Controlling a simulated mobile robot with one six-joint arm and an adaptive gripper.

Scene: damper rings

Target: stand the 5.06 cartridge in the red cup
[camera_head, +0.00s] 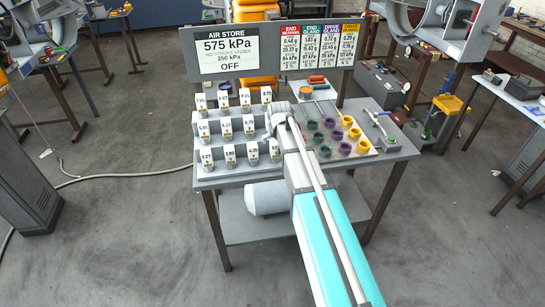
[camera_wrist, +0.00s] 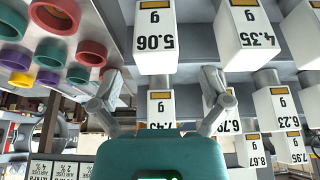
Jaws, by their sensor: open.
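The 5.06 cartridge (camera_wrist: 155,40) is a white block with a black and orange label, upside down at the top of the wrist view. My gripper (camera_wrist: 163,80) is open, its two fingers wide apart. In that picture the fingertips are just below the 5.06 block, one to each side; I cannot tell whether they touch anything. Two red cups (camera_wrist: 91,53) show at the left of the wrist view. In the head view my arm covers the area left of the green cups, and the 5.06 label cannot be picked out.
Other white cartridges stand close around, such as 4.35 (camera_wrist: 246,38), in the rack (camera_head: 238,138). Green (camera_head: 318,138), purple (camera_head: 336,135) and yellow cups (camera_head: 355,132) stand in rows at the right. A sign (camera_head: 229,55) rises behind the table.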

